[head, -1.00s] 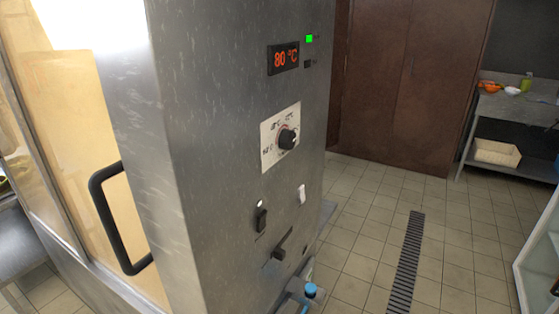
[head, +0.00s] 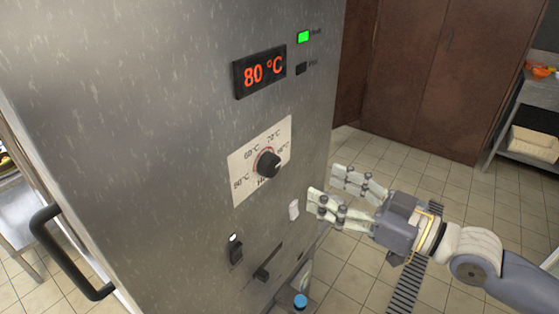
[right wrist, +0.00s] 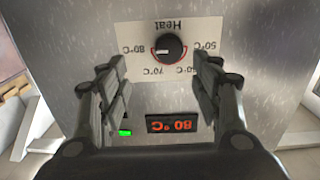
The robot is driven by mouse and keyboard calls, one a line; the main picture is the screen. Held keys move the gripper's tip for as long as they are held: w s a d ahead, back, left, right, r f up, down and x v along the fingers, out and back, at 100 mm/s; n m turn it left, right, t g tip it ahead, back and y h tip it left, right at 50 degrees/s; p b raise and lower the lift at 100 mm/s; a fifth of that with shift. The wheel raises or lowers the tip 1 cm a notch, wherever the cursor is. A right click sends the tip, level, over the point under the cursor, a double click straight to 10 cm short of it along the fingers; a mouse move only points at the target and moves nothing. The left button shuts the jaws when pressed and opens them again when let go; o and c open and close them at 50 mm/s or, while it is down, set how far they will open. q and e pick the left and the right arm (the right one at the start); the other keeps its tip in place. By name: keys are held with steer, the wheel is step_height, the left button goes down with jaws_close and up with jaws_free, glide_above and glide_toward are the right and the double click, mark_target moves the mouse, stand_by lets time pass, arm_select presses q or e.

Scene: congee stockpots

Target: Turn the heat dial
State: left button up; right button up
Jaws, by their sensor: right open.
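The heat dial (head: 267,164) is a black round knob on a white plate (head: 243,181) with temperature marks, on the steel cabinet's side panel. It also shows upside down in the right wrist view (right wrist: 168,48), between and beyond the fingertips. A display (head: 260,71) above it reads 80 °C in red. My right gripper (head: 328,190) is open and empty, to the right of the dial in the head view, apart from it. In the right wrist view its two fingers (right wrist: 158,80) stand wide apart. My left gripper is not in view.
A green lit indicator (head: 303,37) and a dark one (head: 301,68) sit beside the display. A black door handle (head: 68,252) juts out at left. Tiled floor is free at right.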

mark_target(275, 166)
steer(key=p+x, duration=0.1)
steer(key=x, duration=0.2)
steer(key=r+p+x, duration=0.1)
steer(key=p+x, duration=0.1)
steer(key=x, duration=0.1)
steer(key=s+a+p+x, duration=0.1)
steer(key=p+x, duration=0.1)
steer(key=x, duration=0.1)
steer(key=shift+r, duration=0.15)
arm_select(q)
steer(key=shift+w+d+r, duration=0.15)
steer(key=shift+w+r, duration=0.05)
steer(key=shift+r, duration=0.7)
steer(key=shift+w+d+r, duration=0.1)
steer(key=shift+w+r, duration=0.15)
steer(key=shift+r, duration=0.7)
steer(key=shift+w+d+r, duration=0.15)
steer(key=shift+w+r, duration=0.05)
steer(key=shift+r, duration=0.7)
arm_select(e)
steer(key=shift+w+a, duration=0.45)
steer(key=shift+a, duration=0.15)
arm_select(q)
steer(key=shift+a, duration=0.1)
arm_select(e)
steer(key=c, duration=1)
